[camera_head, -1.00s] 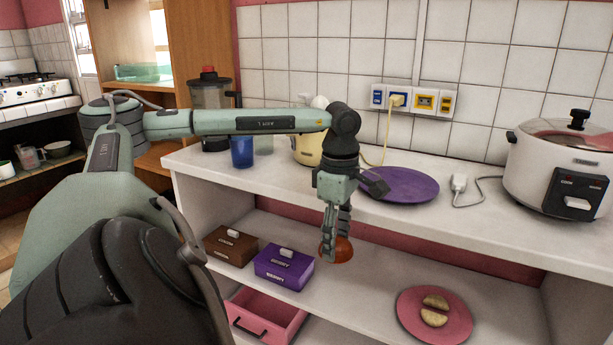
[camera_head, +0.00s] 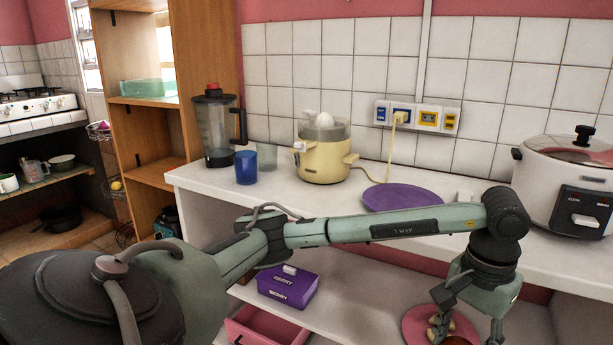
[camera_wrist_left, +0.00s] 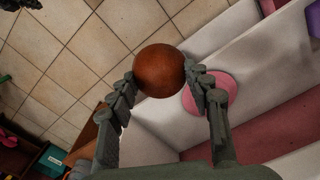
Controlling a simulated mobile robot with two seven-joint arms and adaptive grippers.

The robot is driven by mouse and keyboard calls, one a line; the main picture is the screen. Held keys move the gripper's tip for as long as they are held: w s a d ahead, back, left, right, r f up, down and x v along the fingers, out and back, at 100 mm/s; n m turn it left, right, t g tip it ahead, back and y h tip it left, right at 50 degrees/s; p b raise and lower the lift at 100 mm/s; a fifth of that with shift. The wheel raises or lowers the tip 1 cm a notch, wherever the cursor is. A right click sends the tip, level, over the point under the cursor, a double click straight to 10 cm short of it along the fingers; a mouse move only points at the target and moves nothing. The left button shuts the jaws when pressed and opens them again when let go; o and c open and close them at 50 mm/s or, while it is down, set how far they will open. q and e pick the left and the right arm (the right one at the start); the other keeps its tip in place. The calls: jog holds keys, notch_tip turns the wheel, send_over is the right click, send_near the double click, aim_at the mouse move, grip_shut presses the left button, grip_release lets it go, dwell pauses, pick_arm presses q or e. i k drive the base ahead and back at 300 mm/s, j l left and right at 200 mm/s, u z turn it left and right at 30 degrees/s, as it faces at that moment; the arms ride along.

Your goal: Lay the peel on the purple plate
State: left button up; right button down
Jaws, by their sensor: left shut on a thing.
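The purple plate (camera_head: 402,197) lies on the white counter, behind my left arm, and nothing shows on it. My left gripper (camera_head: 467,338) points down at the bottom right of the head view, in front of the pink plate. It is shut on a rounded orange-brown thing, likely the peel (camera_wrist_left: 158,70), which sits between both fingers in the wrist view. In the head view only the top of the peel (camera_head: 457,341) shows at the lower edge. My right gripper is not in view.
The pink plate (camera_head: 415,325) with pale pieces is on the lower shelf, also in the wrist view (camera_wrist_left: 222,98). A purple box (camera_head: 287,288) is left of it. A cream juicer (camera_head: 325,160), blue cup (camera_head: 246,168) and rice cooker (camera_head: 560,180) stand on the counter.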

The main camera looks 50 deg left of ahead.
aim_at(404, 198)
jog(key=i+j+u, duration=0.1)
jog(key=u, duration=1.3)
